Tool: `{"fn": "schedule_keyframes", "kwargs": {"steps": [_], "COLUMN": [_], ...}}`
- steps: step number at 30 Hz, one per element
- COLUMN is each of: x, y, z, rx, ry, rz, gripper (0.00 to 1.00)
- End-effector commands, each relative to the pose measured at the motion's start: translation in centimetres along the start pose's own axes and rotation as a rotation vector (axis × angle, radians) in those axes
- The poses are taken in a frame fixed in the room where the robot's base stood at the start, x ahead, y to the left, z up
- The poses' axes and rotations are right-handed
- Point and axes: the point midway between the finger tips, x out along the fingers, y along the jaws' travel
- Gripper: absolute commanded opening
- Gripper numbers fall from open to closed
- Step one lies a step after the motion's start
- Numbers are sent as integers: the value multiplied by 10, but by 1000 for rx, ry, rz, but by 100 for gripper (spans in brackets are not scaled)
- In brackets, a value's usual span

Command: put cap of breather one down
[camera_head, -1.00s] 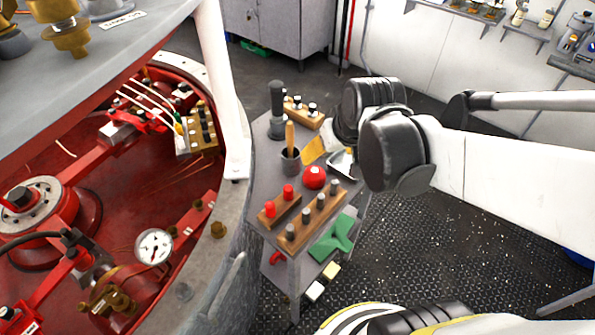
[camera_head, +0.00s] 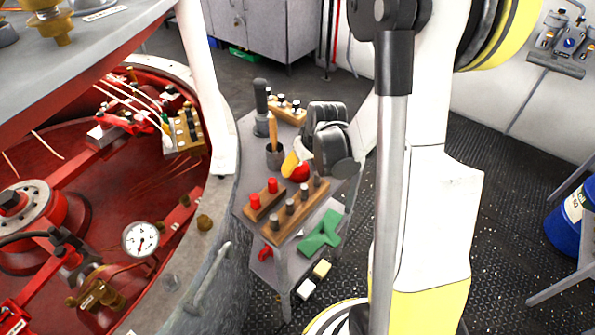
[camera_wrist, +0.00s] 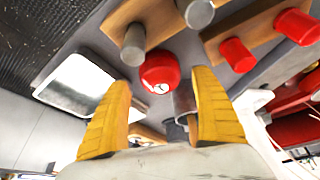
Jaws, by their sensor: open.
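A red round cap (camera_head: 299,171) with a small pale mark sits on the grey side table (camera_head: 247,172), partly hidden by my gripper in the head view. In the wrist view the cap (camera_wrist: 160,71) appears beyond the fingertips, roughly centred between them. My gripper (camera_wrist: 163,88) is open, with two yellow fingers apart and nothing held. In the head view my gripper (camera_head: 290,163) is low over the table, close by the cap. I cannot tell the exact gap between fingers and cap.
A wooden block with red pegs (camera_head: 264,200) and one with grey pegs (camera_head: 288,213) stand in front of the cap. A dark cup (camera_head: 275,155) stands behind left. A shallow tray (camera_wrist: 80,85) lies left in the wrist view. The red open vessel (camera_head: 90,180) is left.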

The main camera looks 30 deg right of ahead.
Motion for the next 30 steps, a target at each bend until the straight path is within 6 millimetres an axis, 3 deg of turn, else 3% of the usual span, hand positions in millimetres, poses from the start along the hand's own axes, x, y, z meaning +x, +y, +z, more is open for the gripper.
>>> {"fn": "schedule_keyframes", "kwargs": {"steps": [10, 17, 18, 21, 22, 24, 30], "x": [48, 50, 50, 50, 50, 50, 50], "y": [1, 1, 1, 1, 1, 1, 1], "z": [-3, -4, -4, -4, -4, -4, -5], "rx": [-1, 0, 0, 0, 0, 0, 0], "ry": [0, 0, 0, 0, 0, 0, 0], "rz": [0, 0, 0, 0, 0, 0, 0], "gripper": [76, 76, 74, 43, 38, 33, 33]}}
